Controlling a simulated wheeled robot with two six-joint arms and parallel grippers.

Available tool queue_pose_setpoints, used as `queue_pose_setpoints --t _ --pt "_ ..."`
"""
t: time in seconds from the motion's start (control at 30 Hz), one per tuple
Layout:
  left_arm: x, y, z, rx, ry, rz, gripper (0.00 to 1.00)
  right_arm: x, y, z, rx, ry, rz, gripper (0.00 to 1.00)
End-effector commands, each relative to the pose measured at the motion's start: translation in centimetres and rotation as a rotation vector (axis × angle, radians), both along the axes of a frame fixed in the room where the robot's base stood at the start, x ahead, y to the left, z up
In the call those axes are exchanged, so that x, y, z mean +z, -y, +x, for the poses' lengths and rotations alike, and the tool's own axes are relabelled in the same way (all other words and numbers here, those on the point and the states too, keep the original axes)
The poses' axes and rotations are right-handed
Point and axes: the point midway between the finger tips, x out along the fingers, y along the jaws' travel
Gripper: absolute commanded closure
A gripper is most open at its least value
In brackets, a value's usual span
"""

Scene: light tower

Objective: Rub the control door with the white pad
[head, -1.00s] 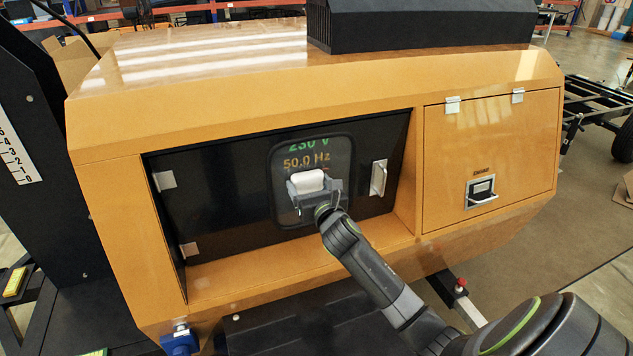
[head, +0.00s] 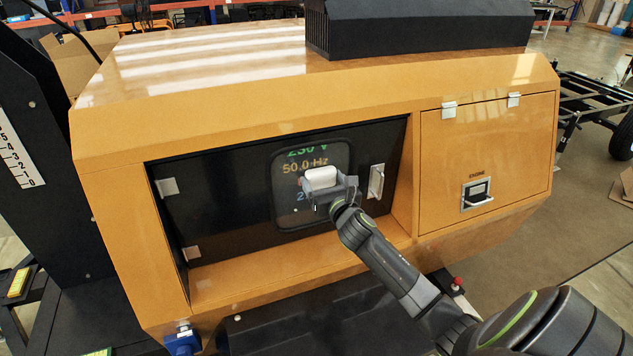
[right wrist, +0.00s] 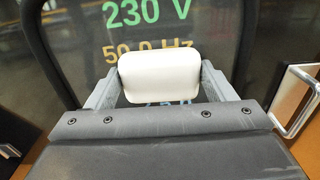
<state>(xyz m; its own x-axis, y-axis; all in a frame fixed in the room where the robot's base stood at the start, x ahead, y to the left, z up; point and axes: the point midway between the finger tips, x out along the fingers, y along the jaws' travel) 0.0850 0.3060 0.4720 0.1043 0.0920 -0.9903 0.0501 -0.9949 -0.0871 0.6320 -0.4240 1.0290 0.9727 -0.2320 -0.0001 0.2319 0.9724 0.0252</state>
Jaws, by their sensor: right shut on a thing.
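The control door (head: 225,205) is a dark panel recessed in the orange housing, with a window (head: 285,205) showing "230 V" and "50.0 Hz", hinges at its left and a metal handle (head: 376,182) at its right. My right gripper (head: 320,182) is shut on the white pad (head: 319,174) in front of the window. In the right wrist view the pad (right wrist: 160,75) sits between the two grey fingers (right wrist: 160,90) and covers part of the display. I cannot tell whether the pad touches the door. My left gripper is not in view.
An orange engine door (head: 490,160) with a latch is to the right of the recess. A dark vented box (head: 420,25) stands on the housing top. A black mast (head: 35,150) is at the left. The recess's orange frame edges surround the door.

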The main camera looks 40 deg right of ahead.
Motion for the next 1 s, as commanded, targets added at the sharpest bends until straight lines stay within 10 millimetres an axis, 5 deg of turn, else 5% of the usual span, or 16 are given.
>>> queue_pose_setpoints --t 0.53,1.0 --pt "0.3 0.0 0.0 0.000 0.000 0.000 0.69 0.0 3.7 -0.9 -0.002 -0.002 -0.003 0.42" --pt "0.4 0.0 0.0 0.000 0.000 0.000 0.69 0.0 3.9 -1.3 0.000 0.000 -0.001 0.42"
